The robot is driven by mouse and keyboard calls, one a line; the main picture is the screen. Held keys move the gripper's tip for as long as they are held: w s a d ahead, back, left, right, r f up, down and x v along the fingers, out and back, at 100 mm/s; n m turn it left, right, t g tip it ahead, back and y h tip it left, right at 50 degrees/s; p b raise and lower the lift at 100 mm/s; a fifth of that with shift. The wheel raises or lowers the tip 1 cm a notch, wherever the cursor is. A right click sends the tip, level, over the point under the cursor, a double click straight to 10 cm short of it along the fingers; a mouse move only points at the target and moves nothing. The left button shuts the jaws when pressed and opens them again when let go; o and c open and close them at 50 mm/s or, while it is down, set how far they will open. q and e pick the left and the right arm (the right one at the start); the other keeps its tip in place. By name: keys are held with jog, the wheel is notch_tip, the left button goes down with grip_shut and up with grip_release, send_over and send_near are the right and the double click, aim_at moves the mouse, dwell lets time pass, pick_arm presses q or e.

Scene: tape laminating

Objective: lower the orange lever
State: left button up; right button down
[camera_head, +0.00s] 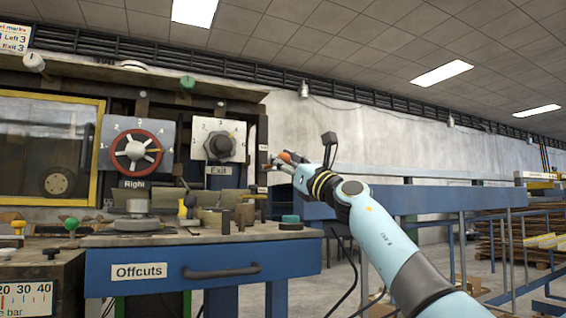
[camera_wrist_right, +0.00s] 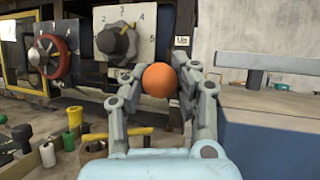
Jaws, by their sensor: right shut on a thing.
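The orange lever's round knob (camera_wrist_right: 158,80) sits between the fingers of my right gripper (camera_wrist_right: 160,85) in the right wrist view. The gripper is shut on it. The lever's shaft is hidden behind the knob and fingers. In the head view the right gripper (camera_head: 280,163) is at the right side of the machine, and a small part of the orange knob (camera_head: 286,156) shows there. A label reading "Up" (camera_wrist_right: 181,42) is above the knob in the wrist view. My left gripper does not show.
A dial marked Exit (camera_head: 219,146) and a red handwheel marked Right (camera_head: 137,152) are left of the gripper. Spools and a teal roll (camera_head: 291,219) stand on the bench below. A blue drawer marked Offcuts (camera_head: 205,271) is under it. Blue rails (camera_head: 450,200) run to the right.

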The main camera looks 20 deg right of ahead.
jog(key=c, duration=0.9)
grip_release()
jog(key=shift+c, duration=0.2)
jog(key=v, duration=1.2)
jog(key=shift+s+a+f, duration=0.1)
